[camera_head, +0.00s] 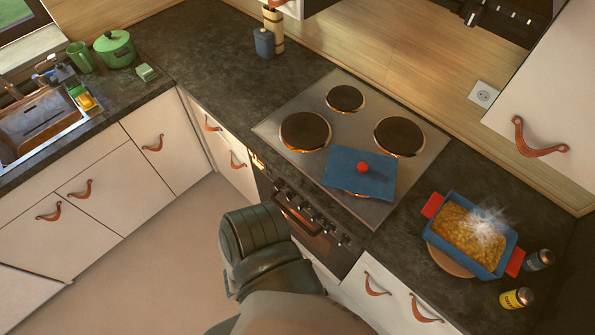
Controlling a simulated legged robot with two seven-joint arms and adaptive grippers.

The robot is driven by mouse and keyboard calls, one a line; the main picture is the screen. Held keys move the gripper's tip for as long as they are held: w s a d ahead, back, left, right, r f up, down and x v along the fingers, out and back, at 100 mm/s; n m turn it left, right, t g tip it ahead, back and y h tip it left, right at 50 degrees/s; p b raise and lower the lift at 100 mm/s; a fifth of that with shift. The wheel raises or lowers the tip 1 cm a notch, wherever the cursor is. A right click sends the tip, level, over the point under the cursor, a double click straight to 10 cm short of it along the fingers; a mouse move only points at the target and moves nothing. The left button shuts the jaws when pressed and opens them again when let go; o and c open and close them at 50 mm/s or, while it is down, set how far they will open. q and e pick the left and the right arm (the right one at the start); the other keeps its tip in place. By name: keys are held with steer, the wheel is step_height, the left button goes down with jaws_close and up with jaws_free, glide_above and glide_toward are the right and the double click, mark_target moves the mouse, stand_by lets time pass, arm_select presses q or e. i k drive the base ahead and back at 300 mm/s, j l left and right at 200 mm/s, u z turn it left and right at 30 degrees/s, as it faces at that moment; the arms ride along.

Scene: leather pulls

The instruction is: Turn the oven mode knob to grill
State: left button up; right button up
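The oven (300,232) is built in under the hob, with a dark front and a glass door. A row of several small dark knobs (311,212) runs along its front panel, just below the counter edge. The panel is seen steeply from above, so I cannot tell which knob sets the mode, or where any knob points. A dark green part of my own body covers the area in front of the oven's lower left. Neither gripper shows in this view.
A blue lid (345,175) with a red knob covers the front hob plate. A steaming blue dish (468,236) with red handles stands on a round board at right, beside two small shakers (517,298). A green pot (115,47) stands near the sink. The floor (150,265) at left is clear.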

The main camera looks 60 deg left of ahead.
mark_target(278, 183)
steer(key=u, duration=2.4)
